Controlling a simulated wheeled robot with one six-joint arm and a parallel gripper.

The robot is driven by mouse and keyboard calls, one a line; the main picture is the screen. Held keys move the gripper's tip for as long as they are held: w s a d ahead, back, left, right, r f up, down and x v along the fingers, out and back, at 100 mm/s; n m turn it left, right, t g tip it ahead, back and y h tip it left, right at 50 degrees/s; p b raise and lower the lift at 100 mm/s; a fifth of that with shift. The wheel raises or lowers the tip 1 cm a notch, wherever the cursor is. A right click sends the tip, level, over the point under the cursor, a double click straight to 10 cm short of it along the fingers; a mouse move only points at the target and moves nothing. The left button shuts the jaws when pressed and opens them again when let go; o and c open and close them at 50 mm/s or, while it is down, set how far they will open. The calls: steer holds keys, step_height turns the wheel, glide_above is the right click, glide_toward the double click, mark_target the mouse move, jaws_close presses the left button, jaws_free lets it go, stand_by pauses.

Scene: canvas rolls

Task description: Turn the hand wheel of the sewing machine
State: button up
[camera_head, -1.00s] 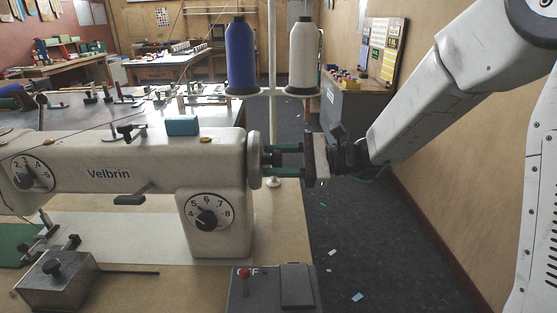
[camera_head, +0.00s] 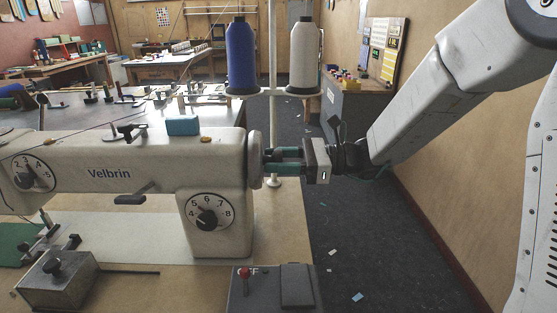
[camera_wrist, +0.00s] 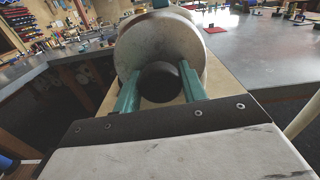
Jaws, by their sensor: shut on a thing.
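The cream sewing machine (camera_head: 110,173) marked "Velbrin" stands on the table at the left in the head view. Its hand wheel (camera_head: 256,161) is a pale disc at the right end of the machine. In the wrist view the wheel (camera_wrist: 186,42) faces me, with a dark round hub (camera_wrist: 159,82) at its middle. My gripper (camera_head: 272,161) reaches in from the right, level with the wheel. Its green fingers, also seen in the wrist view (camera_wrist: 160,86), are shut on the hub, one on each side. The fingertips are partly hidden against the wheel.
Blue (camera_head: 240,56) and white (camera_head: 303,55) thread cones stand on a holder behind the wheel. A switch box (camera_head: 272,290) with a red-tipped lever is at the table's front right edge. Open floor (camera_head: 370,250) lies to the right.

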steer(key=shift+m, duration=1.5)
steer(key=o, duration=1)
steer(key=shift+d, duration=0.1)
steer(key=d, duration=0.7)
steer(key=shift+s+d, duration=0.15)
steer(key=shift+d, duration=0.2)
